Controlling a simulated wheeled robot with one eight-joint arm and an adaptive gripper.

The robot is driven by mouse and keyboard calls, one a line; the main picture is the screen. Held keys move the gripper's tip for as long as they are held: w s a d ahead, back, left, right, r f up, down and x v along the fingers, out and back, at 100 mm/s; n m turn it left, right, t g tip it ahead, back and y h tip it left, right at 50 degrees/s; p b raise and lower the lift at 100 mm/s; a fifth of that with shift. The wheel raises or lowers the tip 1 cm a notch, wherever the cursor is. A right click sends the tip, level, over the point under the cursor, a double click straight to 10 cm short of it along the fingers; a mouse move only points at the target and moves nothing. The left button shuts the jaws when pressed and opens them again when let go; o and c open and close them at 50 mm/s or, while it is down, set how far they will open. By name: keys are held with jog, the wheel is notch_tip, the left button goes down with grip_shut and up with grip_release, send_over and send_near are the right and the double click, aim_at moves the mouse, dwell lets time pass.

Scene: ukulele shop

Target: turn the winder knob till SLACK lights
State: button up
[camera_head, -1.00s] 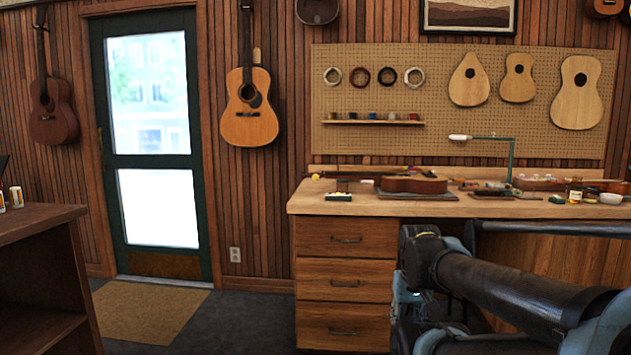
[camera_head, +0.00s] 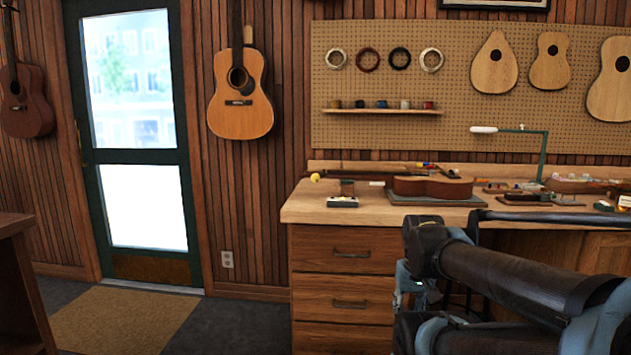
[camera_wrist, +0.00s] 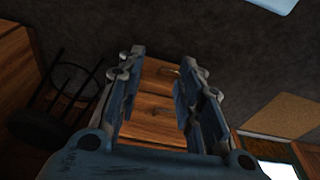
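On the left end of the workbench (camera_head: 300,207) sits a small dark device with a pale front (camera_head: 342,201). Behind it a long dark piece lies along the bench, with a yellow round end (camera_head: 315,177). I cannot tell which part is the winder knob, and no SLACK light can be made out at this size. My gripper (camera_wrist: 160,78) is open and empty in the wrist view, with the wooden drawers (camera_wrist: 155,110) beyond its fingers. It is well apart from the small device. In the head view my arm fills the lower right.
A ukulele body (camera_head: 433,188) lies on a grey mat right of the device. A green-armed lamp (camera_head: 543,155) and several small parts stand farther right. A stool (camera_wrist: 60,100) shows in the wrist view. The floor left of the drawers (camera_head: 343,250) is clear, with a tan mat (camera_head: 120,322).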

jog(key=shift+o, duration=0.3)
jog(key=shift+w, duration=0.15)
jog(key=shift+o, duration=0.4)
jog(key=shift+s+r, duration=0.2)
notch_tip(320, 180, up, 29)
jog(key=t, duration=1.1)
send_over(315, 178)
jog(key=s, duration=1.6)
jog(key=shift+m, duration=0.3)
jog(key=x, duration=1.6)
jog(key=shift+w+r, duration=0.1)
jog(key=shift+w, duration=0.35)
jog(key=c, duration=0.8)
